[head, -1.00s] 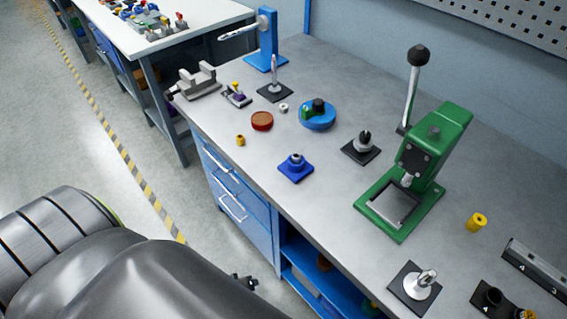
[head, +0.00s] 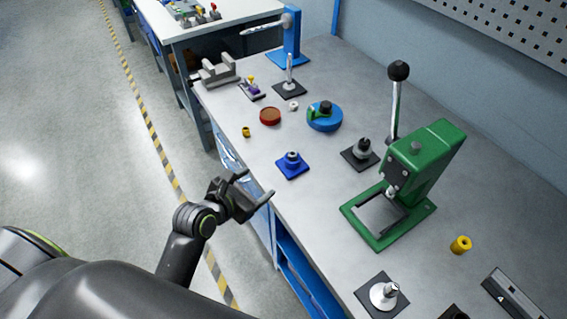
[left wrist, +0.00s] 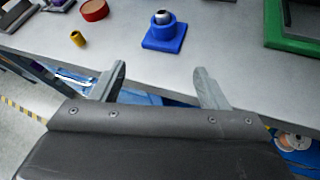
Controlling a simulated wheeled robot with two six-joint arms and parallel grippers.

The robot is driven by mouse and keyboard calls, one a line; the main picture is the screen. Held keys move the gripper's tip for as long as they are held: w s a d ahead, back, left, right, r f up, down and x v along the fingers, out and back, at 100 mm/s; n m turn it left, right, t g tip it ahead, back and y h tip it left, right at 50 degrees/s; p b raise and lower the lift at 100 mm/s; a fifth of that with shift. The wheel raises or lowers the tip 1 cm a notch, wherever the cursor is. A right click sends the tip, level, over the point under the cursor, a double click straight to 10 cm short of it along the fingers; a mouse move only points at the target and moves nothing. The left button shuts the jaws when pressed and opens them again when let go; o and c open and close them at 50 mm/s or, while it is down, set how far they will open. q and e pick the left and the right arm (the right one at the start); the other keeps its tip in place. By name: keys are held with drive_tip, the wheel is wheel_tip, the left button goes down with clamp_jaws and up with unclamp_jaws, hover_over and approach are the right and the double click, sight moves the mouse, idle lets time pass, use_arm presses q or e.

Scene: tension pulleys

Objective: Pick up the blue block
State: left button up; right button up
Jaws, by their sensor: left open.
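The blue block (head: 292,166) is a square blue base with a round blue boss and a metal pin or bushing in its middle. It sits on the grey bench near the front edge. It also shows in the left wrist view (left wrist: 164,38), beyond and between the fingers. My left gripper (head: 256,186) is open and empty, off the bench's front edge, to the lower left of the block and apart from it. Its two fingers also show in the left wrist view (left wrist: 160,84). My right gripper is not in view.
A small yellow part (head: 246,132), a red round dish (head: 270,116) and a blue round fixture (head: 324,118) lie behind the block. A black-based post (head: 361,153) and a green press (head: 420,165) stand to its right. The bench around the block is clear.

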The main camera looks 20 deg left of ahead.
sight(290, 159)
use_arm(q)
drive_tip(key=w+d+f+n, duration=0.1)
drive_tip(key=w, duration=0.3)
drive_tip(key=w+d+f, duration=0.1)
drive_tip(key=w, duration=0.3)
drive_tip(key=w+d+f+n+p, duration=0.1)
drive_tip(key=w+f, duration=0.1)
drive_tip(key=w, duration=0.2)
drive_tip(key=shift+w+d+n+t, duration=0.15)
drive_tip(key=shift+w+n+t, duration=0.05)
drive_tip(key=shift+n+t, duration=0.1)
drive_tip(key=shift+d+p+x, duration=0.2)
drive_tip(key=shift+x, duration=0.9)
drive_tip(key=shift+d+p+x, duration=0.15)
drive_tip(key=shift+d+x, duration=0.1)
drive_tip(key=shift+x, duration=0.9)
drive_tip(key=shift+w, duration=0.3)
drive_tip(key=shift+c, duration=0.2)
drive_tip(key=c, duration=1.2)
